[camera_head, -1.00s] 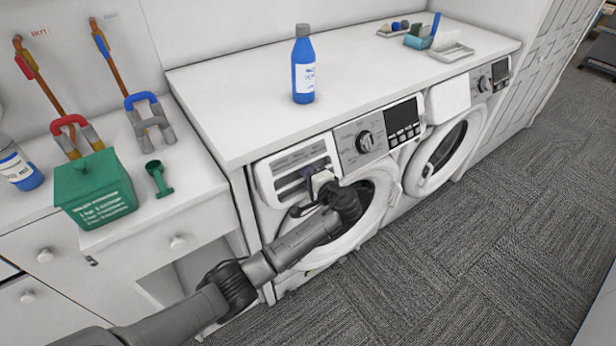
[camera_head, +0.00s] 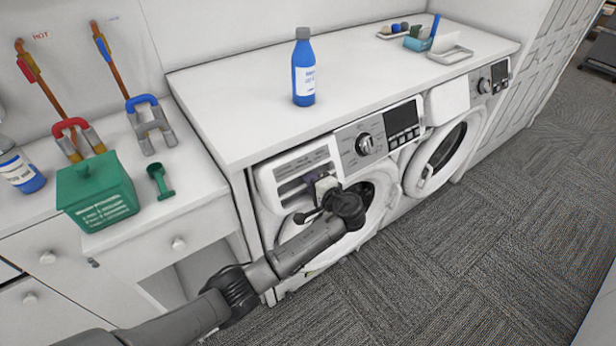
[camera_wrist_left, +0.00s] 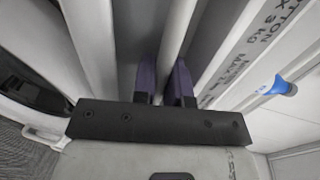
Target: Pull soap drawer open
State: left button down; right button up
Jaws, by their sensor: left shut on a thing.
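Printed text shows on the drawer at the right. The drawer's front is partly hidden by my wrist. My right gripper is not in view.
A blue bottle (camera_head: 303,75) stands on the white countertop (camera_head: 230,100) above the machine. The round door (camera_head: 365,205) is below the drawer, close to my forearm. A green box (camera_head: 97,190) and scoop (camera_head: 158,178) sit on the left counter. The carpet (camera_head: 450,260) in front is clear.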

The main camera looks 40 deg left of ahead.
pick_arm(q)
jog(key=f+p+v, duration=0.1)
jog(key=p+v, duration=0.1)
jog(key=v, duration=0.7)
jog(key=f+p+v, duration=0.2)
jog(key=p+v, duration=0.1)
jog(key=v, duration=0.6)
jog(key=shift+d+p, duration=0.3)
jog(key=shift+d, duration=0.15)
jog(key=shift+f, duration=0.15)
jog(key=c, duration=1.4)
grip_release()
jog(key=shift+c, duration=0.2)
jog(key=shift+d, duration=0.1)
